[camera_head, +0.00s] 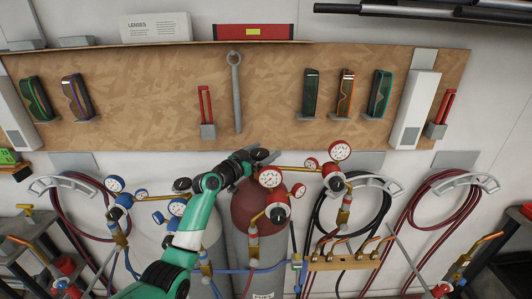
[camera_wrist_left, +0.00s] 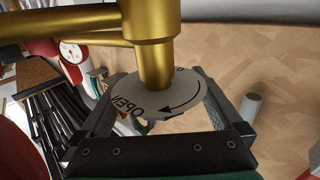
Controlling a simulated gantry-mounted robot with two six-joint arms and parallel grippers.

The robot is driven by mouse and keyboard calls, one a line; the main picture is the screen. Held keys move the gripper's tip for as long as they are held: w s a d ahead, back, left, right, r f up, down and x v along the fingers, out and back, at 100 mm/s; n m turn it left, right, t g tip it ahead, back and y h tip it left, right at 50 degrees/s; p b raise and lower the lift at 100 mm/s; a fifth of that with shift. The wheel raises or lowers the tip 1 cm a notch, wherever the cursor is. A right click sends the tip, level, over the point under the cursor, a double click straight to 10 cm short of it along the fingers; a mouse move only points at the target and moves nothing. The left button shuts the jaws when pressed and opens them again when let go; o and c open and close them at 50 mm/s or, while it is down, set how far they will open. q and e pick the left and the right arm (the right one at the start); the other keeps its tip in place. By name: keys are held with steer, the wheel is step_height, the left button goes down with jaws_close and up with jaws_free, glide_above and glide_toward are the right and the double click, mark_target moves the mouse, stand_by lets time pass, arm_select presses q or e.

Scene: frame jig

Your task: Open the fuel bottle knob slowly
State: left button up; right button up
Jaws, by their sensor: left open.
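The fuel bottle (camera_head: 262,205) is a grey cylinder with a dark red top, standing in the middle of the head view. Its knob (camera_wrist_left: 185,88) shows in the left wrist view as a pale round disc marked OPEN with a curved arrow, on a brass stem. My left gripper (camera_head: 262,155) is at the top of this bottle. In the left wrist view its two fingers are open, one on each side of the disc. I cannot tell whether they touch it. In the head view my gripper hides most of the knob. My right gripper is not in view.
A red-and-white gauge (camera_head: 270,177) and brass regulator (camera_head: 277,212) sit close to my left gripper. A second grey bottle (camera_head: 212,235) with blue gauges stands to the left. Coiled hoses (camera_head: 460,195) hang on the wall. A wooden tool board (camera_head: 270,105) is behind.

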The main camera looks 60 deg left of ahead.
arm_select(q)
steer(key=shift+w+a, duration=0.2)
steer(key=shift+w, duration=0.4)
steer(key=c, duration=1.2)
steer(key=n+g+y+p, duration=0.1)
steer(key=y+p, duration=0.1)
steer(key=p, duration=0.2)
steer(key=n+g+y+p, duration=0.1)
steer(key=n+p, duration=0.1)
steer(key=p, duration=0.3)
steer(key=shift+s+a+r+y, duration=0.15)
steer(key=shift+s+a+y, duration=0.05)
steer(key=shift+a+y, duration=0.2)
steer(key=shift+c, duration=0.3)
steer(key=shift+y, duration=0.3)
steer(key=shift+f, duration=0.2)
